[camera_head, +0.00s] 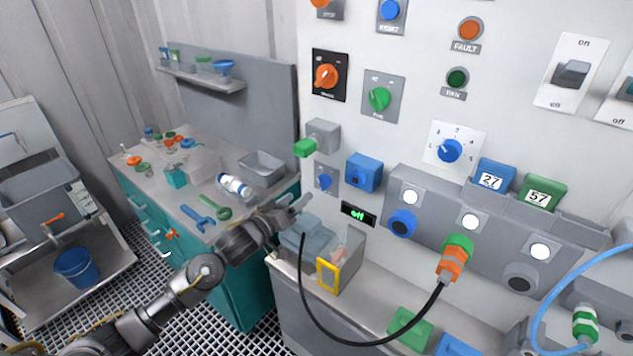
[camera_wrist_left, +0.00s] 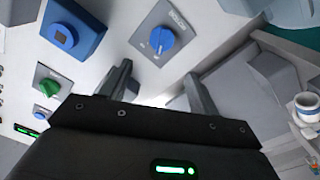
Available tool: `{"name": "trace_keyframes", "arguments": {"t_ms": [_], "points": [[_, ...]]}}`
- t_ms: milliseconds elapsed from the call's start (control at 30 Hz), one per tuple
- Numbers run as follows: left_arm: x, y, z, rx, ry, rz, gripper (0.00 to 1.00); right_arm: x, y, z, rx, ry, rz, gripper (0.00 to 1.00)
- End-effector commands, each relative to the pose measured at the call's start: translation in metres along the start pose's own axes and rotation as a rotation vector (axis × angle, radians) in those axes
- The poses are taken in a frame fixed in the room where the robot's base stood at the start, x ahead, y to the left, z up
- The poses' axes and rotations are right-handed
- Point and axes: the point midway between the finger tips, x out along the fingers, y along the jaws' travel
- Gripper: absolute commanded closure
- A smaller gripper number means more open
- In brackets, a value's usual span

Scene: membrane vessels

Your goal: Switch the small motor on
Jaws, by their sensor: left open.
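A small blue rotary knob (camera_head: 324,181) sits on a grey plate low on the left of the white panel. In the left wrist view a blue knob (camera_wrist_left: 161,40) on a grey labelled plate lies just beyond the fingertips, its pointer slanted. My left gripper (camera_head: 297,204) is in front of the panel, below and left of that knob. It also shows in the left wrist view (camera_wrist_left: 156,80), with its fingers apart, nothing between them. A small display (camera_head: 358,213) right of the knob reads "off" in green. Which part is the motor itself, I cannot tell. My right gripper is out of view.
A grey machine (camera_head: 308,237) stands below. A black cable (camera_head: 330,338) hangs in front. The workbench (camera_head: 170,208) is at left.

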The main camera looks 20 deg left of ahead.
Motion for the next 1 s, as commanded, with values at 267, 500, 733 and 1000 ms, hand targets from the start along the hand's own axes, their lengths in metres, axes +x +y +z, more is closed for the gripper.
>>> {"name": "trace_keyframes", "arguments": {"t_ms": [267, 500, 733, 1000], "points": [[0.050, 0.002, -0.003, 0.000, 0.000, -0.001, 0.38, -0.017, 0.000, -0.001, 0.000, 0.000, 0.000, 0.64], [0.086, 0.001, -0.001, 0.001, 0.000, -0.003, 0.38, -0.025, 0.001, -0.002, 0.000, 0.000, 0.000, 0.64], [0.099, 0.000, 0.000, 0.001, -0.001, -0.002, 0.38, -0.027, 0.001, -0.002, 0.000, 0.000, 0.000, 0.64], [0.099, 0.000, 0.000, 0.002, -0.001, -0.002, 0.41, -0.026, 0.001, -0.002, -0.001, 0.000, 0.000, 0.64]]}}
